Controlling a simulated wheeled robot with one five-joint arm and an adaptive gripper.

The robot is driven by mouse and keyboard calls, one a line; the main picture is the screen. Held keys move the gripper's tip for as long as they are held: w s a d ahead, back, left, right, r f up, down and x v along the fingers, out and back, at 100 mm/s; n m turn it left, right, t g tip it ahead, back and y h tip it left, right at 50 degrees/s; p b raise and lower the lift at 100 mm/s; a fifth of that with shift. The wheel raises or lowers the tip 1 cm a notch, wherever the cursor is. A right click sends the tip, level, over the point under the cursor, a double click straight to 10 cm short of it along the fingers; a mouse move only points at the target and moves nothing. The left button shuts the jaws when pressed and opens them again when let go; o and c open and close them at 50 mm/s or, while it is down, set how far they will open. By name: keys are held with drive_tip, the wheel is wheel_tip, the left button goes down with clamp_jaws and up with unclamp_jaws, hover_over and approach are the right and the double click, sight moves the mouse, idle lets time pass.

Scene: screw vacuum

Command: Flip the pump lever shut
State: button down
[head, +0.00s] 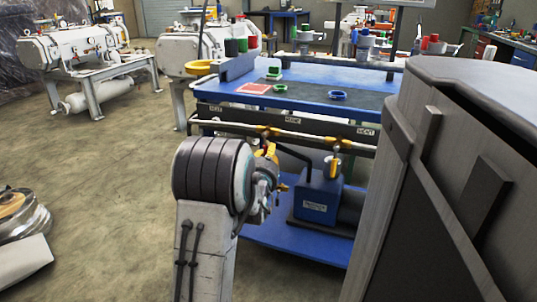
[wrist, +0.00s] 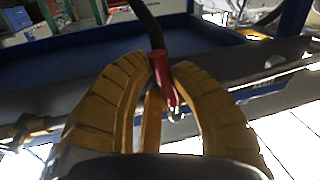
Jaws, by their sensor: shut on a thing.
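My gripper (wrist: 165,72) shows in the wrist view with its yellow ribbed fingers closed in around a red lever grip (wrist: 163,80). A dark bar or hose rises above the grip, and a small bright metal part shows just below it. In the head view my gripper (head: 271,153) is mostly hidden behind my own wrist, just under the middle of the pipe (head: 315,140) along the bench front. The red grip cannot be made out there. I cannot tell from these views which valve the lever belongs to or its exact angle.
The blue workbench (head: 215,92) carries small coloured parts and a label strip (head: 330,127) on its front. A yellow-handled valve (head: 335,166) hangs to the right. A blue pump box (head: 316,205) stands on the lower shelf. The floor at left is mostly clear.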

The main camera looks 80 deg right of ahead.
drive_tip(key=shift+w+d+f+m, duration=0.15)
drive_tip(key=shift+w+m, duration=0.25)
drive_tip(key=shift+m, duration=0.6)
drive_tip(key=c, duration=1)
unclamp_jaws()
drive_tip(key=shift+c, duration=0.2)
drive_tip(key=a, duration=0.7)
drive_tip(key=shift+w+a, duration=0.15)
drive_tip(key=shift+a, duration=0.15)
